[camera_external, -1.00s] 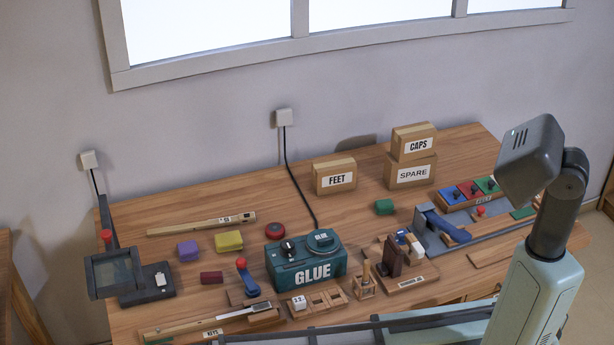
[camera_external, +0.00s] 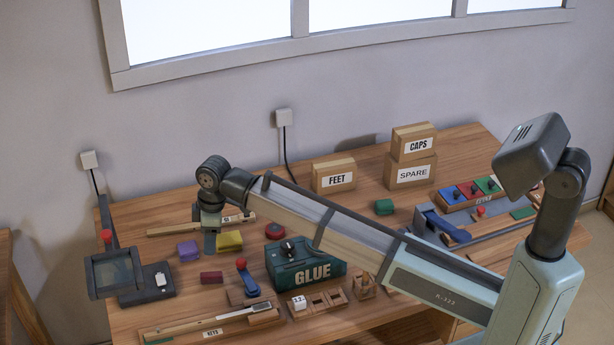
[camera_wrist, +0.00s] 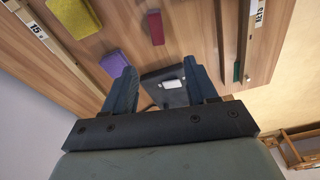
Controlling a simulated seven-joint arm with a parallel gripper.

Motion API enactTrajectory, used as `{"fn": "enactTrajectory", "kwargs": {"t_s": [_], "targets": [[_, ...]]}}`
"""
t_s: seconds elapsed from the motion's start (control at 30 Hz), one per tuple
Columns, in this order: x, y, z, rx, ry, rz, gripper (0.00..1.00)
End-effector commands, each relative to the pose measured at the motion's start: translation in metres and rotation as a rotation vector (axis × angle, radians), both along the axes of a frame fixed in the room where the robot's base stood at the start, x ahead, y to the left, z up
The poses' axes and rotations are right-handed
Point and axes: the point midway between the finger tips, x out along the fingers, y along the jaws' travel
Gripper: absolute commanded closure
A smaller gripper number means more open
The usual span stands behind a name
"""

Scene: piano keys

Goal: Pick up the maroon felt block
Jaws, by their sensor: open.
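The maroon felt block (camera_external: 211,278) lies on the table left of the blue-handled tool, in front of the purple and yellow blocks. In the wrist view the maroon block (camera_wrist: 155,27) shows near the top middle, beyond the fingertips. My gripper (camera_external: 210,245) points down above the table, between the purple and yellow blocks in the outside view. In the wrist view its two fingers (camera_wrist: 162,78) are apart with nothing held. It is apart from the maroon block.
A purple block (camera_external: 188,250) and a yellow block (camera_external: 229,241) sit close by. A dark stand with a magnifier plate (camera_external: 115,272) is at the left. The teal glue box (camera_external: 290,272) and a red-knobbed, blue-handled tool (camera_external: 247,280) stand to the right.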

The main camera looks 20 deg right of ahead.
Motion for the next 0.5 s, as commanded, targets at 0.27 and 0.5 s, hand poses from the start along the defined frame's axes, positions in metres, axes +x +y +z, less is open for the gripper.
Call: {"fn": "enactTrajectory", "kwargs": {"t_s": [0.27,0.5], "targets": [[0.007,-0.007,-0.02,-0.016,0.0,-0.029,0.43],[0.008,-0.001,-0.059,-0.014,-0.001,-0.027,0.43]]}}
